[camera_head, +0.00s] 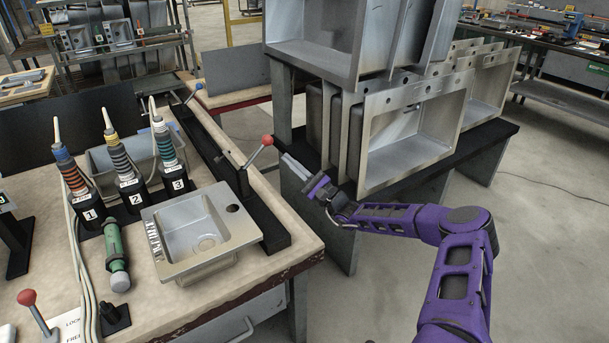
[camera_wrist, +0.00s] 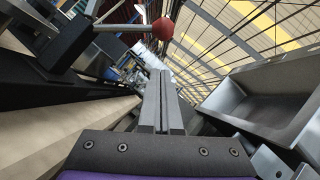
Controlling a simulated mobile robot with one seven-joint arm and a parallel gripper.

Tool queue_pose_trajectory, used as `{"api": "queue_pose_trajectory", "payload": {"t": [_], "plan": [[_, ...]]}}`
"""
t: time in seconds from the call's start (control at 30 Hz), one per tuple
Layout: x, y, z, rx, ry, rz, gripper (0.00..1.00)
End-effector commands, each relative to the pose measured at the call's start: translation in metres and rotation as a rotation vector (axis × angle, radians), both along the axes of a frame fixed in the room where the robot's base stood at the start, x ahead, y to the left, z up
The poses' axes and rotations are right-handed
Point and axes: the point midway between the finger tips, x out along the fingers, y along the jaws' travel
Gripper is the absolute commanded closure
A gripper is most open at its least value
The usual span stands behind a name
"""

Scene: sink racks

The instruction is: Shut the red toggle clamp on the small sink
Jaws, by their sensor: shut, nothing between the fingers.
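The small sink (camera_head: 190,232) is a grey metal basin lying on the workbench. The toggle clamp is at its far right edge, on a black rail; its lever ends in a red ball (camera_head: 267,140) and leans up and to the right. In the wrist view the red ball (camera_wrist: 163,29) shows just beyond the fingertips, with the lever running left to a black clamp body (camera_wrist: 68,38). My gripper (camera_head: 286,158) is shut and empty, just right of and a little below the red ball in the head view. I see a gap between fingers and ball.
Large sinks (camera_head: 415,130) stand on a black rack close to the right of my gripper; one also shows in the wrist view (camera_wrist: 265,105). A blue-knobbed lever (camera_head: 198,87) is farther back. Another red-knobbed lever (camera_head: 27,297) is at front left. Numbered tools (camera_head: 125,175) stand left.

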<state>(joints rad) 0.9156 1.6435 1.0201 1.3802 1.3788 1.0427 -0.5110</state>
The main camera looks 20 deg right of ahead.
Motion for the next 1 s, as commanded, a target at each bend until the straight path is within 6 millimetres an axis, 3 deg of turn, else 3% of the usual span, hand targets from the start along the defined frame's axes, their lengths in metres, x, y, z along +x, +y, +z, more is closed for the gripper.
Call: {"api": "queue_pose_trajectory", "payload": {"t": [0.3, 1.0], "plan": [[0.004, 0.025, 0.031, 0.001, 0.001, 0.001, 1.00], [0.004, 0.029, 0.041, -0.041, -0.013, 0.001, 1.00]]}}
